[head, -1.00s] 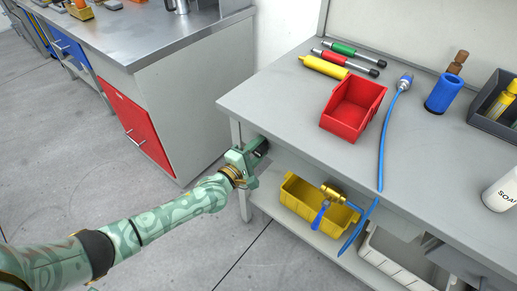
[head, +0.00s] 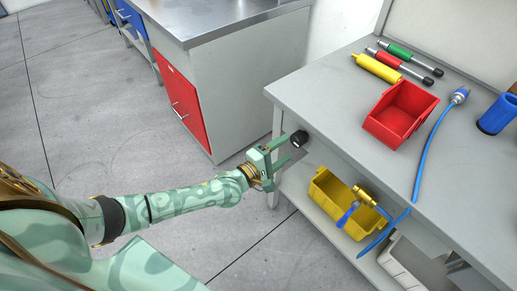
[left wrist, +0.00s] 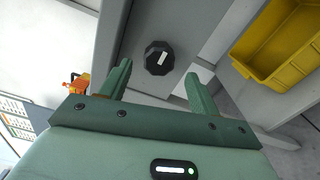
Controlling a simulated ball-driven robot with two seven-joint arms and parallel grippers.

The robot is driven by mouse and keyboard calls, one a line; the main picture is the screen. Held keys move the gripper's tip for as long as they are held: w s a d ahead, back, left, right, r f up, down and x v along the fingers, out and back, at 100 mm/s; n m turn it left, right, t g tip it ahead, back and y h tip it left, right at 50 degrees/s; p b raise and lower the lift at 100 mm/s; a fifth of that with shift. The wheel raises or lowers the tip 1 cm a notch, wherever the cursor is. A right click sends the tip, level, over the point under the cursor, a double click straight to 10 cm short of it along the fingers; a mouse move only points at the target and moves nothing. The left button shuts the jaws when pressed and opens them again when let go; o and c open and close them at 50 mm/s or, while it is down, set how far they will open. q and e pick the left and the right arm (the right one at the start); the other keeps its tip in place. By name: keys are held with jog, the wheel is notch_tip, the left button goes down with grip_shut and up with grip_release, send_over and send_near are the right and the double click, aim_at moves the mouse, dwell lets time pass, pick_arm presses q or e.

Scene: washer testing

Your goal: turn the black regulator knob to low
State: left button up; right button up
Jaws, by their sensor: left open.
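The black regulator knob (head: 299,138) is on the front of the grey workbench, near its left corner. In the left wrist view the knob (left wrist: 159,58) is faceted and has a white pointer mark on its face, slanting slightly. My left gripper (head: 283,151) is open and empty, just to the left of the knob in the head view. In the left wrist view its two fingers (left wrist: 160,78) point toward the knob, which sits just beyond the tips and between their lines, apart from both. No scale marks for low can be read. My right gripper is not in view.
A yellow bin (head: 338,207) stands on the lower shelf, with a brass valve (head: 366,195) with a blue handle above it. A blue hose (head: 427,150) hangs over the bench edge. A red bin (head: 401,113) is on top.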

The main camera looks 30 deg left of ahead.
pick_arm(q)
jog(key=p+v, duration=0.1)
jog(key=v, duration=0.9)
jog(key=shift+p, duration=0.4)
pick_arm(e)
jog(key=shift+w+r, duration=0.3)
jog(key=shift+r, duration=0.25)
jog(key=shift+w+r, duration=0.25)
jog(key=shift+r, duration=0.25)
